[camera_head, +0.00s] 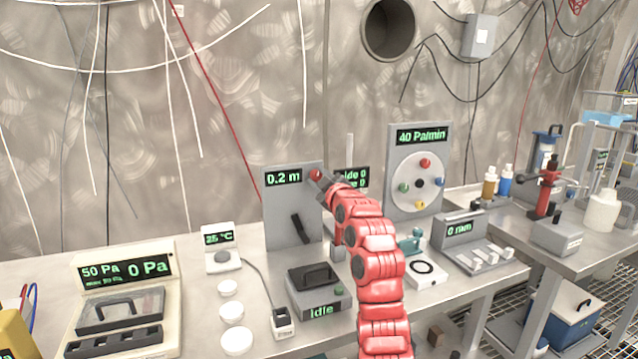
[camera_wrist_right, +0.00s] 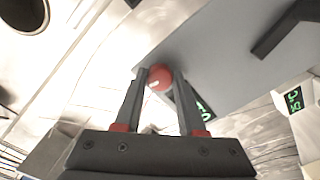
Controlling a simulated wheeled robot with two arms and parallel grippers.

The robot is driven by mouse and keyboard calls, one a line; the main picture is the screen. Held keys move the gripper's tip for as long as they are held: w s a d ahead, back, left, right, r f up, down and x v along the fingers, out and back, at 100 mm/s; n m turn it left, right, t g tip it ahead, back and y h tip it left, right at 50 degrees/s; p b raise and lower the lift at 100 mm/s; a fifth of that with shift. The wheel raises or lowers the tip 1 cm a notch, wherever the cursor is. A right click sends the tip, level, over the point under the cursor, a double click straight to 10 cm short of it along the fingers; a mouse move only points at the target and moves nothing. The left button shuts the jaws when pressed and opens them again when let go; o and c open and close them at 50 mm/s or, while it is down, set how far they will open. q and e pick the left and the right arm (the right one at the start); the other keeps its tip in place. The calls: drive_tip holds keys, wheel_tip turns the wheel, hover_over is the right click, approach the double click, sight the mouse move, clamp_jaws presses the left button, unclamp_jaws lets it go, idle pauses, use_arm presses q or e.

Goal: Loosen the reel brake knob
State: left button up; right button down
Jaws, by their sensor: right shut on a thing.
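The red round knob (camera_head: 316,174) sits near the top right corner of a grey upright panel (camera_head: 283,205), beside its "0.2 m" display (camera_head: 283,178). A black lever (camera_head: 300,229) is lower on the same panel. My right gripper (camera_head: 320,180) reaches the knob from the front right and is shut on it. In the right wrist view the knob (camera_wrist_right: 160,77) shows between the two fingertips, with a white mark on it. The panel (camera_wrist_right: 215,50) is behind it. My left gripper is not in view.
Left of the panel stand a "25 °C" unit (camera_head: 220,247) and several white discs. An "Idle" box (camera_head: 318,290) is in front of the panel. Right of my arm are a "40 Pa/min" panel (camera_head: 419,160) with a coloured dial and a "0 rpm" unit (camera_head: 470,240).

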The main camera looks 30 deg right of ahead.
drive_tip(key=shift+f+n, duration=0.15)
drive_tip(key=shift+n, duration=1.05)
drive_tip(key=c, duration=0.5)
unclamp_jaws()
drive_tip(key=shift+s, duration=0.1)
drive_tip(key=v, duration=1.7)
drive_tip(key=shift+s+p, duration=0.15)
drive_tip(key=shift+p, duration=0.25)
drive_tip(key=shift+d, duration=0.1)
